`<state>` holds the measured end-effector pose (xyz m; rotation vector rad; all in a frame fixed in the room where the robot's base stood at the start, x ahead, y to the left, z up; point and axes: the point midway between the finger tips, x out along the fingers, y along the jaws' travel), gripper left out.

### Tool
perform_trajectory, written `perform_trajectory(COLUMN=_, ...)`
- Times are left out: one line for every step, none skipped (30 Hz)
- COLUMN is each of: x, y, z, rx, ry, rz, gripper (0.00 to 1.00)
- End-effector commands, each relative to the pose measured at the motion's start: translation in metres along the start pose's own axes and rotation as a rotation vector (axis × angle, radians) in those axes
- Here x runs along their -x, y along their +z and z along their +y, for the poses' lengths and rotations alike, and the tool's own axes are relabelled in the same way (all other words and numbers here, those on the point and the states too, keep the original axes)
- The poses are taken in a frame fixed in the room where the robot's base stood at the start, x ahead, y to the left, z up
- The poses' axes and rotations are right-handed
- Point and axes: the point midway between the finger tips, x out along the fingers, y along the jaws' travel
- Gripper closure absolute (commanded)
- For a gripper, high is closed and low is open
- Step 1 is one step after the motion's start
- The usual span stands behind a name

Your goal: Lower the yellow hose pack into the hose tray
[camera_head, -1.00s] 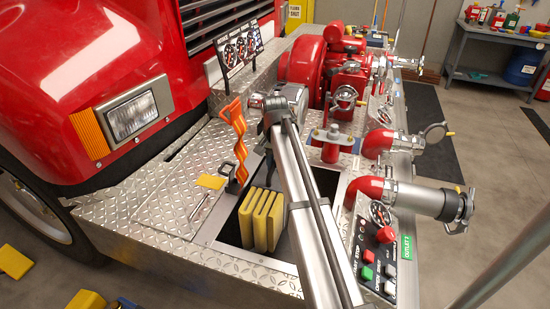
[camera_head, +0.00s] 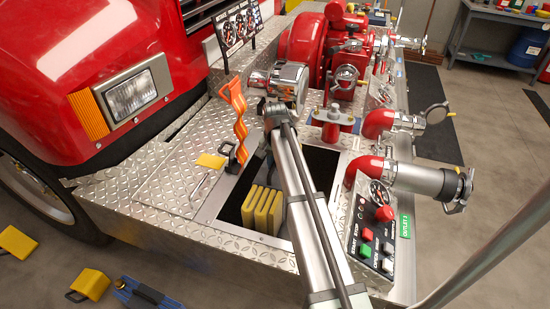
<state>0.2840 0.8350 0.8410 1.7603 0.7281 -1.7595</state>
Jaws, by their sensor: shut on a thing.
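The yellow hose pack (camera_head: 262,208) is a row of upright yellow folds. It stands upright inside the dark opening of the hose tray (camera_head: 207,214), near the left wall, with its top below the rim. The tray is sunk in the diamond-plate deck. My gripper (camera_head: 271,165) points down over the opening, shut on the hose pack. Its fingers and the right side of the pack are mostly hidden behind my forearm. I cannot tell whether the pack touches the tray floor.
An orange strap (camera_head: 238,118) stands at the tray's far left corner. A yellow tag (camera_head: 211,161) lies on the deck. The red pump (camera_head: 310,62) is behind, and the control panel (camera_head: 376,235) and outlet pipe (camera_head: 420,180) are at the right. The tray's right part looks empty.

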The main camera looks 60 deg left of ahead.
Motion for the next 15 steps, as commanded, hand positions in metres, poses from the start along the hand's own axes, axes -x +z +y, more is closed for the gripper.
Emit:
perform_trajectory(x=-0.004, y=0.000, z=0.000, rx=0.000, ry=0.000, rz=0.000, gripper=1.00)
perform_trajectory(x=-0.006, y=0.000, z=0.000, rx=0.000, ry=0.000, rz=0.000, gripper=1.00)
perform_trajectory(x=-0.010, y=0.000, z=0.000, rx=0.000, ry=0.000, rz=0.000, gripper=1.00)
perform_trajectory(x=-0.012, y=0.000, z=0.000, rx=0.000, ry=0.000, rz=0.000, gripper=1.00)
perform_trajectory(x=-0.015, y=0.000, z=0.000, rx=0.000, ry=0.000, rz=0.001, gripper=1.00)
perform_trajectory(x=-0.018, y=0.000, z=0.000, rx=0.000, ry=-0.001, rz=0.001, gripper=1.00)
perform_trajectory(x=-0.021, y=0.000, z=0.000, rx=0.000, ry=-0.001, rz=0.001, gripper=1.00)
perform_trajectory(x=-0.024, y=0.000, z=0.000, rx=0.000, ry=-0.001, rz=0.001, gripper=1.00)
perform_trajectory(x=-0.028, y=0.000, z=0.000, rx=0.000, ry=0.000, rz=0.001, gripper=1.00)
perform_trajectory(x=-0.030, y=0.000, z=0.000, rx=0.000, ry=0.000, rz=0.000, gripper=1.00)
perform_trajectory(x=-0.033, y=0.000, z=0.000, rx=0.000, ry=0.000, rz=0.000, gripper=1.00)
perform_trajectory(x=-0.036, y=0.000, z=0.000, rx=0.000, ry=0.000, rz=0.000, gripper=1.00)
perform_trajectory(x=-0.039, y=0.000, z=0.000, rx=0.000, ry=0.000, rz=0.000, gripper=1.00)
perform_trajectory(x=-0.041, y=0.000, z=0.000, rx=0.000, ry=0.000, rz=0.001, gripper=1.00)
perform_trajectory(x=-0.045, y=0.000, z=0.000, rx=0.000, ry=-0.001, rz=0.001, gripper=1.00)
